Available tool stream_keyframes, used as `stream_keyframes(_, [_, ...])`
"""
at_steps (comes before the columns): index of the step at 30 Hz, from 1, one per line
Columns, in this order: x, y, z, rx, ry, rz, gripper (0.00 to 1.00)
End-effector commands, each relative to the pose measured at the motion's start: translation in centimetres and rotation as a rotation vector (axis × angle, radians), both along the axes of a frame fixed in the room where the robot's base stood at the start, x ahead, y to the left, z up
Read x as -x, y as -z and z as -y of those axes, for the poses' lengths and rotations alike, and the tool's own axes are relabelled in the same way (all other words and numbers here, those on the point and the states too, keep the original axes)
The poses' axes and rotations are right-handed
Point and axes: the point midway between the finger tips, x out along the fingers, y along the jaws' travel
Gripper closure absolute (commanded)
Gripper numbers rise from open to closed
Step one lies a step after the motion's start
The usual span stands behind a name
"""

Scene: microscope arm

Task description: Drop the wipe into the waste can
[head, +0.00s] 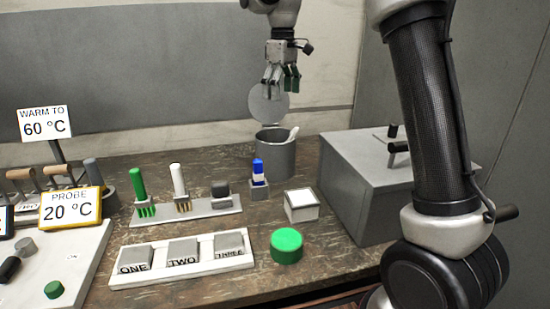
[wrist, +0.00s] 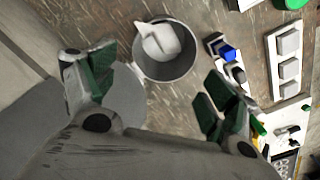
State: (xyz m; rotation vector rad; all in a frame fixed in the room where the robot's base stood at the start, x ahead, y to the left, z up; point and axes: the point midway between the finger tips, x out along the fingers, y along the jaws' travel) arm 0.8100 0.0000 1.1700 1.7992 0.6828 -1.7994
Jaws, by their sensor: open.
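The grey cylindrical waste can (head: 275,158) stands at the back of the bench, its round lid (head: 268,106) raised upright behind it. In the wrist view the can's mouth (wrist: 172,74) faces me, with the lid (wrist: 122,95) beside it. The white wipe (wrist: 160,42) lies within the can's mouth in that view. In the head view a white end of the wipe (head: 293,133) sticks up at the right rim; its lower part is hidden. My gripper (head: 281,78) is above the can, fingers apart and empty. Its green-padded fingers (wrist: 157,78) show wide apart in the wrist view.
A large grey box (head: 370,185) with a handle stands right of the can. A holder with a blue item (head: 258,170), a white-topped cube (head: 301,204), a green button (head: 286,245) and a rack of tools (head: 188,212) stand in front. A wall is behind.

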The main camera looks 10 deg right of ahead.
Motion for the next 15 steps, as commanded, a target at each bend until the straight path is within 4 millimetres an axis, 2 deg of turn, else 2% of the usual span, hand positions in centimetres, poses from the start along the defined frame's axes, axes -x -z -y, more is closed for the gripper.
stream_keyframes(5, [0.0,-0.4,0.0,-0.001,0.000,0.001,0.14])
stream_keyframes(15, [-0.1,-4.0,0.0,-0.001,0.000,0.002,0.14])
